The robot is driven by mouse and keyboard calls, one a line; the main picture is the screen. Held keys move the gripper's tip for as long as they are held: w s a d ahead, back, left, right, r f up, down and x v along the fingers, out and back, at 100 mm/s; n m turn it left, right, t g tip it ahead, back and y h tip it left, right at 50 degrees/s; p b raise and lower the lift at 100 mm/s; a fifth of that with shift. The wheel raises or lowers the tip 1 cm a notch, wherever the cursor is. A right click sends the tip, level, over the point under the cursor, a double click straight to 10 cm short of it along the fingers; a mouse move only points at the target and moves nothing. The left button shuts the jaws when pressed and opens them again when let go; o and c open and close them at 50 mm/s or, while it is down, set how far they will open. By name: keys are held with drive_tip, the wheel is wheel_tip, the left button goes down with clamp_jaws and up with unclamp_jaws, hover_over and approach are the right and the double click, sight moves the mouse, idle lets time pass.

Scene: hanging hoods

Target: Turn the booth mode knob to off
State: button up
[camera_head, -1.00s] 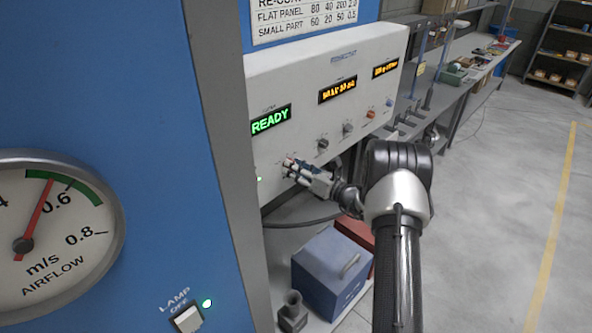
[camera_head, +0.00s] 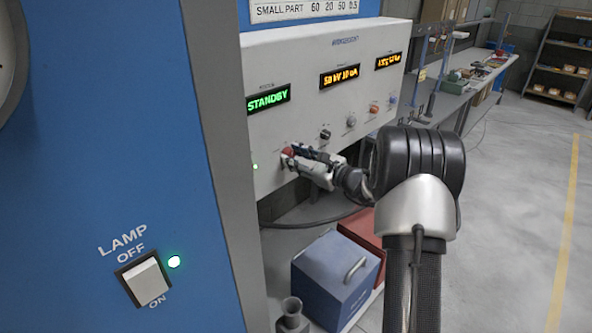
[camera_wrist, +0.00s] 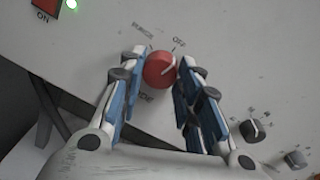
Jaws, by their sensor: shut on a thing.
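The red round mode knob (camera_wrist: 159,70) is on the pale control panel (camera_head: 320,75). In the wrist view "PURGE" is printed above left of it and "OFF" above right; a label below it is partly hidden and ends in "DE". A white mark on the knob sits on its right side, and I cannot tell exactly where it points. My gripper (camera_wrist: 161,76) has one finger on each side of the knob and is shut on it. In the head view my gripper (camera_head: 292,156) reaches the panel's lower left, over the red knob (camera_head: 287,152). The green display (camera_head: 268,99) reads "STANDBY".
A black knob (camera_head: 325,134) and several others line the panel to the right. A red square control (camera_wrist: 45,5) with a green light is at the wrist view's top left. A blue box (camera_head: 335,275) stands below the panel. A lamp switch (camera_head: 145,280) is on the blue wall.

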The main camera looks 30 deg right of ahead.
drive_tip(key=shift+n+b, duration=1)
drive_tip(key=shift+b, duration=0.5)
drive_tip(key=o, duration=1.1)
drive_tip(key=v, duration=1.2)
drive_tip(key=shift+r, duration=0.15)
